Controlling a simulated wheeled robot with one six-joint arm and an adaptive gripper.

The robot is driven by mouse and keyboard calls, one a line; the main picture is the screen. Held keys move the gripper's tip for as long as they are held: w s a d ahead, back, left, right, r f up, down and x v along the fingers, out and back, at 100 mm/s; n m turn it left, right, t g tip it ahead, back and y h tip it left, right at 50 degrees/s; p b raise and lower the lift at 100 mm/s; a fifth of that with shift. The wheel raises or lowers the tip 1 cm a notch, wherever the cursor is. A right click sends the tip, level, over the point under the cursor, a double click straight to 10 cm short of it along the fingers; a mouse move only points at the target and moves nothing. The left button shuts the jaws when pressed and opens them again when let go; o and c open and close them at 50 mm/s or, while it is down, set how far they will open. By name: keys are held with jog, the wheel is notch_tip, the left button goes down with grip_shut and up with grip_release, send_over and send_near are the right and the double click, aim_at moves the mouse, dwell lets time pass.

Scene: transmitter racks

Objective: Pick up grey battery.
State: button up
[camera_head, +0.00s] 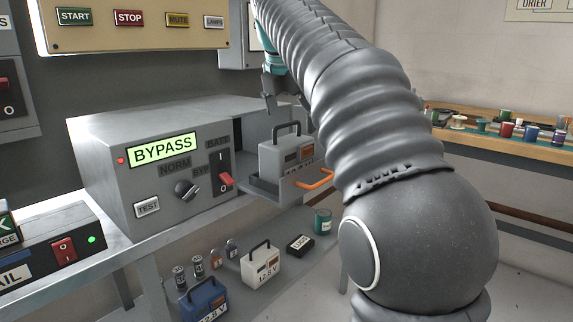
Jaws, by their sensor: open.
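The grey battery (283,162) stands upright in a pulled-out tray (262,192) at the right end of a grey cabinet (150,150). It has a dark carrying handle (287,130) on top and a small orange and black label area on its front. The tray has an orange pull handle (316,180). My gripper (286,103) is open and points down just above the battery handle, partly hidden behind my arm. I cannot tell whether a finger touches the handle.
The cabinet shows a lit BYPASS sign (162,149), a knob and a red switch. On a lower shelf are a white battery (261,266), a blue battery (205,302), a black box (299,244) and a teal can (322,221). A bench (490,132) with spools stands behind right.

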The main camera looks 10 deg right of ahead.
aim_at(292, 139)
jog(key=x, duration=0.1)
jog(key=b+x, duration=0.1)
jog(key=x, duration=0.3)
jog(key=shift+w+a+f+b, duration=0.1)
jog(key=shift+w+a+b, duration=0.05)
jog(key=shift+a+b, duration=0.2)
jog(key=shift+c, duration=0.3)
jog(key=c, duration=1.6)
jog(key=shift+c, duration=0.6)
